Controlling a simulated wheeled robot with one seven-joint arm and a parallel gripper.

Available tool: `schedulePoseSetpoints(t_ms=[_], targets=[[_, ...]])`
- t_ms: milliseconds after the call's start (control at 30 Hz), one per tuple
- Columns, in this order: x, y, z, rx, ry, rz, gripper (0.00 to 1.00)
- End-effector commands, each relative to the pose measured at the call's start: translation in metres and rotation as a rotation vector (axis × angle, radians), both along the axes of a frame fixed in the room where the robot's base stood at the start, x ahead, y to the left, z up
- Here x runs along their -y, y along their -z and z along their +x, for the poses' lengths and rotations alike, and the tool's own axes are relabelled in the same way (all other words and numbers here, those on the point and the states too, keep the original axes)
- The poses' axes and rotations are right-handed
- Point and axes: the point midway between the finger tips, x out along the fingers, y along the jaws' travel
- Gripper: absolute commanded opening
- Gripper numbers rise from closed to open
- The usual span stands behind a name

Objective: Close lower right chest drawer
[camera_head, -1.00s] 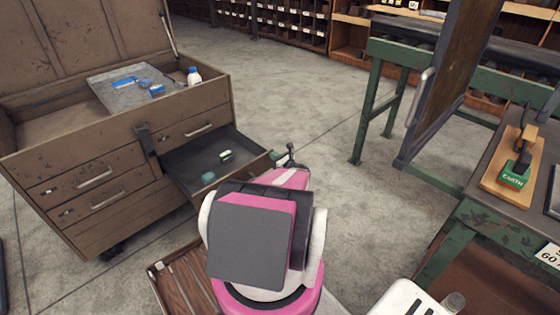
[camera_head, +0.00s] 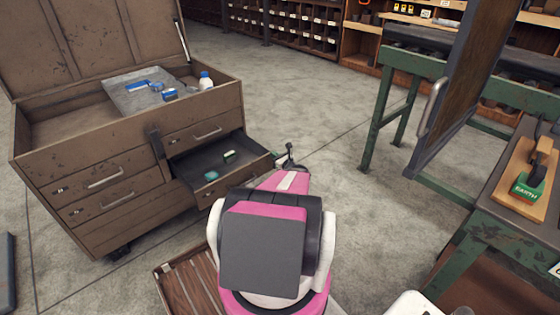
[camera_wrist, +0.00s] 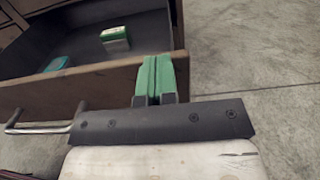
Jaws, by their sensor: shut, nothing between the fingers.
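The brown chest (camera_head: 100,150) stands at the left with its lid up. Its lower right drawer (camera_head: 200,163) is partly open and holds a small green-and-white box (camera_head: 229,157) and a teal item (camera_head: 211,176). My gripper (camera_head: 289,152) is at the drawer's front, near its right end. In the wrist view, the shut green fingertips (camera_wrist: 153,76) overlap the outer face of the drawer front (camera_wrist: 95,84) near its right end; contact cannot be told for certain. The drawer's metal handle (camera_wrist: 42,128) is left of the fingers, not gripped.
A wooden slatted crate (camera_head: 192,285) sits on the floor below the drawer, beside my arm. A green-legged workbench (camera_head: 480,240) is at the right and another green bench (camera_head: 400,80) behind it. Open concrete floor (camera_head: 300,95) lies behind my gripper.

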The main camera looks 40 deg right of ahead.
Motion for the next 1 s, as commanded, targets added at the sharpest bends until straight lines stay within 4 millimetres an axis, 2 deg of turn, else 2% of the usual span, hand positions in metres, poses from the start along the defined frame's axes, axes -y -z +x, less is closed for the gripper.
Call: schedulePoseSetpoints(t_ms=[33,100,600,800,1000], targets=[[0.000,0.002,0.017,0.001,-0.004,-0.001,0.00],[-0.001,0.002,0.037,0.001,-0.004,-0.001,0.00],[-0.011,0.001,0.172,0.001,-0.002,-0.001,0.00],[-0.015,0.001,0.211,0.001,-0.001,0.000,0.00],[-0.017,0.000,0.234,0.000,-0.001,-0.001,0.00]])
